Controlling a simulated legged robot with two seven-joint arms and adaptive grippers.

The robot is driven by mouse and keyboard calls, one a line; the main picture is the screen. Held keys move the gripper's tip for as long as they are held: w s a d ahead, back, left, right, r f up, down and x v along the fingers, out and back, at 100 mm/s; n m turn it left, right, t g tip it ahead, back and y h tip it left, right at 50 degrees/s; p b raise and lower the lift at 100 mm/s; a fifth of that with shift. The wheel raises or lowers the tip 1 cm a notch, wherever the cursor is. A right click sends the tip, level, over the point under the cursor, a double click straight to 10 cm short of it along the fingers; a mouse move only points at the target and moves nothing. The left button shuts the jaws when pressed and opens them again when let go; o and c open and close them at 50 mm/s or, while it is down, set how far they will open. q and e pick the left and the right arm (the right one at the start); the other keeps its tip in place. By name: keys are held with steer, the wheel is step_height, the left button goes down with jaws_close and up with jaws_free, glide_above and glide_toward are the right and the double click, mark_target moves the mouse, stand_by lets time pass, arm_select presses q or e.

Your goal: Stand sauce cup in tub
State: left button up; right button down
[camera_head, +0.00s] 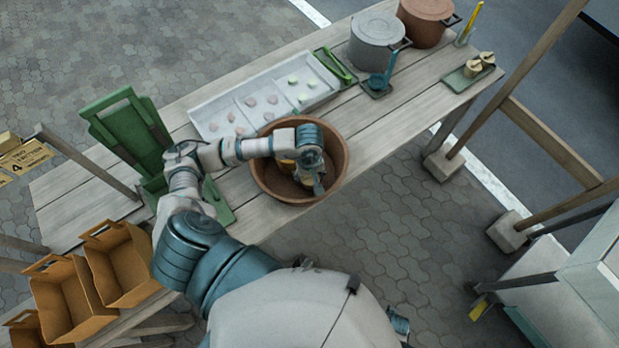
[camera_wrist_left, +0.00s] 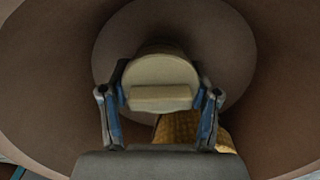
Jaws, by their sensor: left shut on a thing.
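The tub (camera_head: 268,190) is a round brown clay bowl on the wooden table, and its inner wall fills the left wrist view (camera_wrist_left: 45,75). My left gripper (camera_head: 316,184) reaches down inside the tub from above. In the left wrist view, its two fingers (camera_wrist_left: 159,108) are closed on the sides of a beige round piece with a raised bar, which looks like the sauce cup (camera_wrist_left: 160,70). The tub floor shows behind the cup; I cannot tell whether the cup touches it. A yellow textured thing (camera_wrist_left: 180,128) lies in the tub beside the cup, partly hidden by my gripper.
A white sectioned tray (camera_head: 215,122) with small pieces lies behind the tub. A grey pot (camera_head: 376,40) and a brown pot (camera_head: 424,22) stand at the far end.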

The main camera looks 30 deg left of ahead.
arm_select(q)
step_height(320, 180, down, 2)
steer(key=shift+a+f, duration=0.15)
steer(key=o, duration=1.2)
steer(key=shift+c, duration=0.2)
steer(key=shift+d, duration=0.2)
arm_select(e)
steer(key=shift+w+r, duration=0.15)
arm_select(q)
steer(key=shift+r, duration=0.2)
step_height(320, 180, up, 11)
steer(key=shift+a+r+p, duration=0.1)
steer(key=shift+p, duration=0.2)
steer(key=shift+r, duration=0.3)
arm_select(e)
steer(key=shift+s+d+f, duration=0.1)
steer(key=shift+s+f, duration=0.35)
steer(key=shift+f, duration=0.2)
steer(key=shift+s, duration=0.1)
